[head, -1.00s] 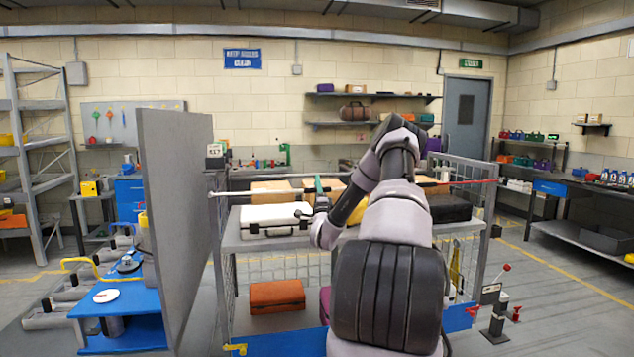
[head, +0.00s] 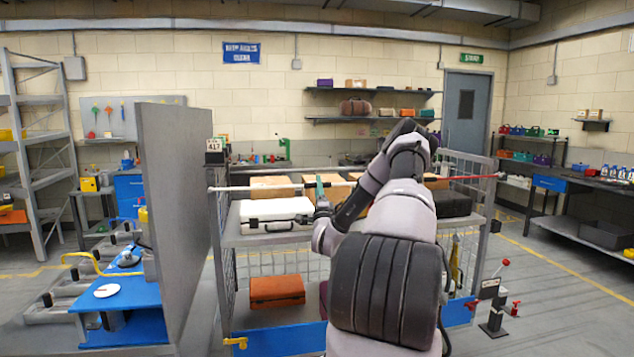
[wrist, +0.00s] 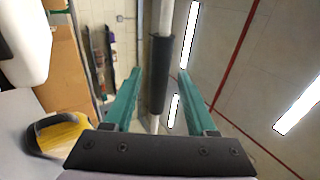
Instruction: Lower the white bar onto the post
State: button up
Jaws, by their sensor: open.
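The white bar (head: 235,188) spans the top of the wire cage cart nearly level, with dark sleeves and a red right-hand stretch. In the wrist view the white bar (wrist: 166,18) and its black sleeve (wrist: 160,75) run between the green fingers of my gripper (wrist: 159,78). The fingers are open, with a gap on each side of the sleeve. In the head view my gripper (head: 320,187) is at the bar, left of its middle. The right cage post (head: 488,215) stands near the bar's red end. I cannot tell whether the bar rests on a post.
A tall grey panel (head: 178,220) stands left of the cart. A white case (head: 276,212), cardboard boxes and a black case (head: 450,204) sit on the cart's upper shelf. An orange case (head: 277,290) lies below. Open floor shows at the right.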

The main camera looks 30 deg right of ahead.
jog(key=v, duration=0.6)
jog(key=shift+s+f, duration=0.2)
jog(key=shift+s, duration=0.05)
jog(key=shift+a, duration=0.1)
